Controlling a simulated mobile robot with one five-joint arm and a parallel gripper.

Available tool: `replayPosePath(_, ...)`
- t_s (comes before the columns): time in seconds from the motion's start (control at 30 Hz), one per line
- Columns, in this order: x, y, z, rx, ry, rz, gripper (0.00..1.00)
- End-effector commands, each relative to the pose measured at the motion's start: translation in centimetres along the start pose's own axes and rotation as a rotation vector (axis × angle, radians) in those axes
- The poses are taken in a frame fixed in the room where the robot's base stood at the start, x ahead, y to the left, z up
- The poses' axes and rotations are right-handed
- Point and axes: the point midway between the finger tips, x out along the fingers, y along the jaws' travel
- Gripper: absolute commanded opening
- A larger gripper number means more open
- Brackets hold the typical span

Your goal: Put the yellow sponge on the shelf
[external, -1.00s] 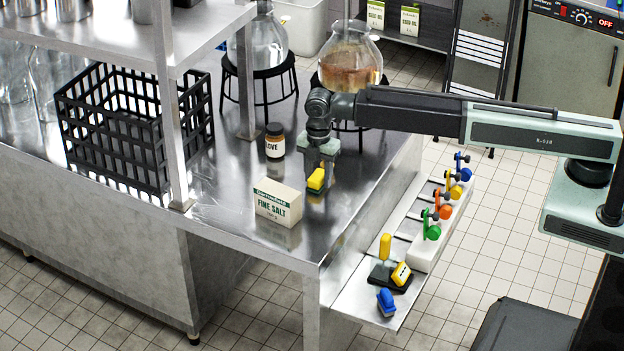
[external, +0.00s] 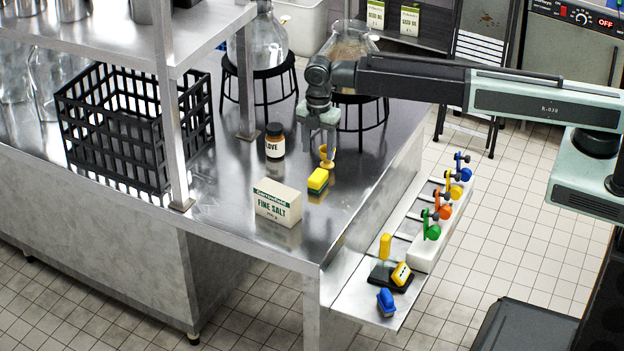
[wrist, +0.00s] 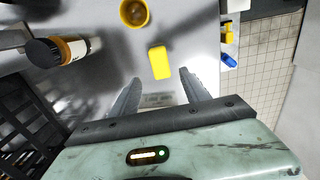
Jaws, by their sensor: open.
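The yellow sponge (external: 318,178) lies on the steel table, right of the salt box, with a dark green underside. In the wrist view the sponge (wrist: 160,62) lies ahead of the fingertips, roughly in line with the gap between them. The steel shelf (external: 212,32) stands above the table at upper left, on thin posts.
A small yellow-orange cup (external: 327,158) stands just behind the sponge. The clove jar (external: 275,142) and the fine salt box (external: 277,203) stand to its left. A black crate (external: 112,140) is below the shelf. A shelf post (external: 172,130) rises near the table front.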

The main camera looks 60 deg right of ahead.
Motion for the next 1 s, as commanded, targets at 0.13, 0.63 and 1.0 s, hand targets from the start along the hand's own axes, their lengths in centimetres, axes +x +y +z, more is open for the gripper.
replayPosePath(0.13,-2.6,0.0,0.0,0.0,0.0,0.0,0.55)
replayPosePath(0.63,-2.3,-6.7,7.9,0.429,0.0,0.0,0.55)
replayPosePath(1.0,-2.3,-21.7,20.8,1.49,0.0,-0.001,0.55)
